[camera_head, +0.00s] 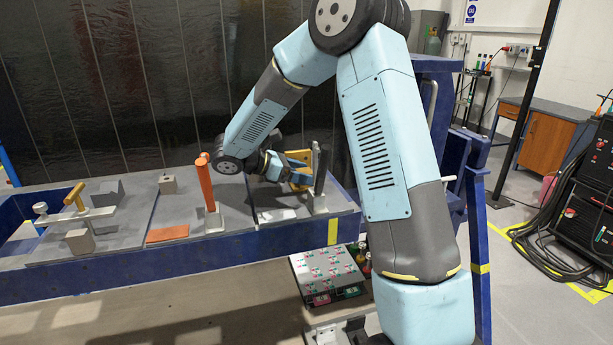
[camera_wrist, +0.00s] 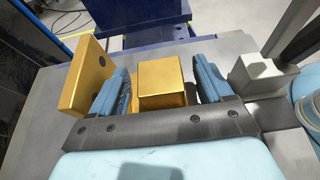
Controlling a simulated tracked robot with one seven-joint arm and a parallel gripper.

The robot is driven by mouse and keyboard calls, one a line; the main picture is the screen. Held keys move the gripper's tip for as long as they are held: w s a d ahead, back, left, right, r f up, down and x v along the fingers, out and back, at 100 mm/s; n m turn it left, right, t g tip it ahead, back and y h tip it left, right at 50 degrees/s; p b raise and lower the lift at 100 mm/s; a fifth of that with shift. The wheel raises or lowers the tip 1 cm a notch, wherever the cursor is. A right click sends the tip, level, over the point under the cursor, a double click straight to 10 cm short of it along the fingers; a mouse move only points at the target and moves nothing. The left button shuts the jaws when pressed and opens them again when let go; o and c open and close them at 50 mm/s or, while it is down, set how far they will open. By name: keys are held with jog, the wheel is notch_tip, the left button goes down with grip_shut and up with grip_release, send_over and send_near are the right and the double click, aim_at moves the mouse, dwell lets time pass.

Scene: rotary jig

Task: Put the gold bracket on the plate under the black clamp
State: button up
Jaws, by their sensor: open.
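The gold bracket (camera_head: 299,168) stands at the far right of the bench, partly behind my gripper (camera_head: 284,170). My gripper (camera_wrist: 163,70) is open, with a finger on each side of the block and gaps visible. The black clamp (camera_head: 320,170) has its dark handle upright, just right of the bracket. Its pale base also shows in the wrist view (camera_wrist: 254,74). The plate under the clamp is hard to single out from the grey surface.
An orange-handled clamp (camera_head: 207,185) stands left of my gripper. A yellow-handled clamp (camera_head: 76,197) and several grey blocks are farther left. An orange flat piece (camera_head: 167,233) lies on the bench. The blue bench edge (camera_head: 150,272) runs along the front.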

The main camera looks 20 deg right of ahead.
aim_at(285, 189)
jog(key=shift+v, duration=2.65)
